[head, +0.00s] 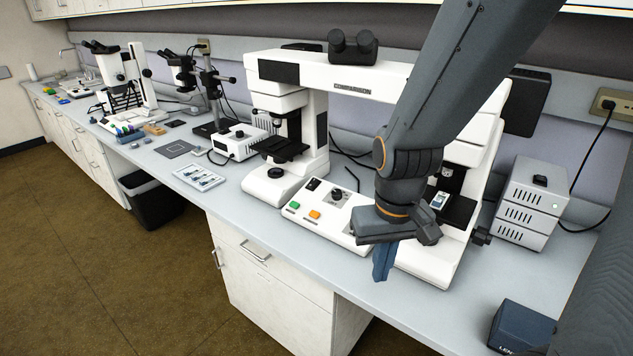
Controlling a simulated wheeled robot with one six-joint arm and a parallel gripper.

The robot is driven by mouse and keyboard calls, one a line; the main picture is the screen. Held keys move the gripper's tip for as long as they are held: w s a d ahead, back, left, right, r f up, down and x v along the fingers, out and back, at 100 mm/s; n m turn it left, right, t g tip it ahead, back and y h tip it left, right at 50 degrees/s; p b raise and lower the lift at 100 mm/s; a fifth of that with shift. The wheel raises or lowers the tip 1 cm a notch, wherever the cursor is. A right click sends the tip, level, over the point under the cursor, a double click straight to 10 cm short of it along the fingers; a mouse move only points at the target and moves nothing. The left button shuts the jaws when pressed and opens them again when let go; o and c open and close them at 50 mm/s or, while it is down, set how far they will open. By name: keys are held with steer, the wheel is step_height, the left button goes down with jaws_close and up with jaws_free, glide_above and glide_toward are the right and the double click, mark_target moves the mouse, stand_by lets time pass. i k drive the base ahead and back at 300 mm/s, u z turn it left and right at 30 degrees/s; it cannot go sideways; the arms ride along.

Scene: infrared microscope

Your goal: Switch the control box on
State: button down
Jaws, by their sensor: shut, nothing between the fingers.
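A white control box (330,221) sits on the bench between the two stands of the comparison microscope. Its sloped top carries a green button (294,205), an orange button (314,214), a black knob (336,194) and a dark switch-like part (314,184). My arm hides its right end. My gripper (382,262) is shut and empty, fingers pointing down, in front of the box's right end in the picture. I cannot tell whether it touches the box, nor whether the box is on.
The white comparison microscope (352,89) stands over the box. A grey unit (530,203) with a black knob and small light stands at right, cabled to a wall outlet (614,105). A dark blue box (520,327) lies near the front edge. A slide tray (199,177) is at left.

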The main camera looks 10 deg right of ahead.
mark_target(311, 184)
steer(key=k, duration=0.55)
steer(key=u, duration=0.4)
steer(key=i, duration=1.25)
steer(key=z, duration=0.45)
